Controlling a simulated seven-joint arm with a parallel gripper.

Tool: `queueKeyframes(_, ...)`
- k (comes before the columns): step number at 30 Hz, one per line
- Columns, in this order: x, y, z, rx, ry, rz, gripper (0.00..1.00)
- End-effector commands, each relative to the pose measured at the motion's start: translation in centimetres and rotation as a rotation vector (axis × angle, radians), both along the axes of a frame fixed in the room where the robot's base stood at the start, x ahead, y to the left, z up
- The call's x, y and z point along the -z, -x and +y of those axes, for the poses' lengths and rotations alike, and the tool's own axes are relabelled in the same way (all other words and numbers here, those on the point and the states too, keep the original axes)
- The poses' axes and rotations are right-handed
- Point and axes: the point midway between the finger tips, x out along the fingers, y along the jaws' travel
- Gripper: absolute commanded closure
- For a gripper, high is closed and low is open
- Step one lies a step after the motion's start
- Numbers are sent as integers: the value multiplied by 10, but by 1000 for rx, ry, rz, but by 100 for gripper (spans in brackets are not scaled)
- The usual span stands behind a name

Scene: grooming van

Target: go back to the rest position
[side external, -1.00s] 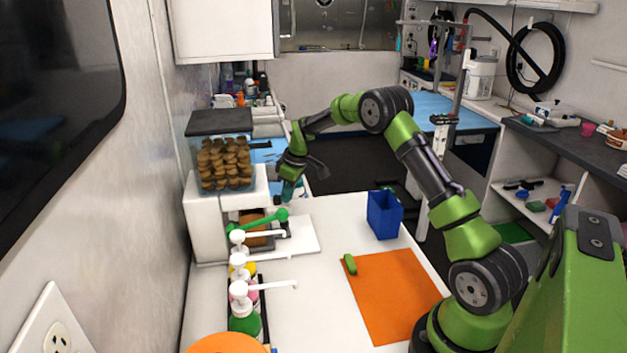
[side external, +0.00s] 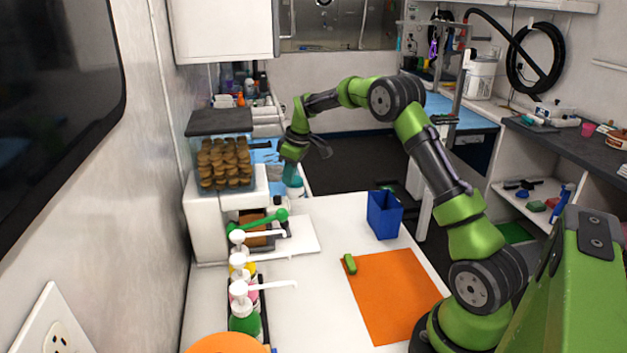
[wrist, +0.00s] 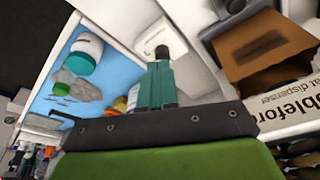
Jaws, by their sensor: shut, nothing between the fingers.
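My gripper (side external: 293,184) hangs at the far end of the white counter (side external: 322,280), just right of the treat dispenser (side external: 224,165). It points downward and is raised a little compared with before. In the wrist view the teal fingers (wrist: 158,72) are together with nothing between them. Beyond the fingertips lies a white part with a dark round end (wrist: 161,50); I cannot tell what it belongs to. The dispenser's green lever (side external: 258,222) and a brown box (side external: 251,233) are at its front; the box also shows in the wrist view (wrist: 258,48).
Pump bottles (side external: 243,318) line the counter's left side. A blue bin (side external: 384,215) stands on the right. An orange mat (side external: 392,300) lies nearer, with a small green object (side external: 349,264) at its corner. A blue surface with jars lies beyond. The counter's middle is clear.

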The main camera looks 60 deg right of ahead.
Motion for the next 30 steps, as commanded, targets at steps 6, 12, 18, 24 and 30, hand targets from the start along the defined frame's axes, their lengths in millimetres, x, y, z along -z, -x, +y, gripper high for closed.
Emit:
queueKeyframes(6,0,0,0,24,-5,0,100)
queueKeyframes(12,12,20,11,221,-65,47,100)
queueKeyframes(18,-25,57,56,411,-114,43,100)
queueKeyframes(24,-71,109,112,552,-163,-2,100)
queueKeyframes(30,-105,175,166,649,-226,-70,100)
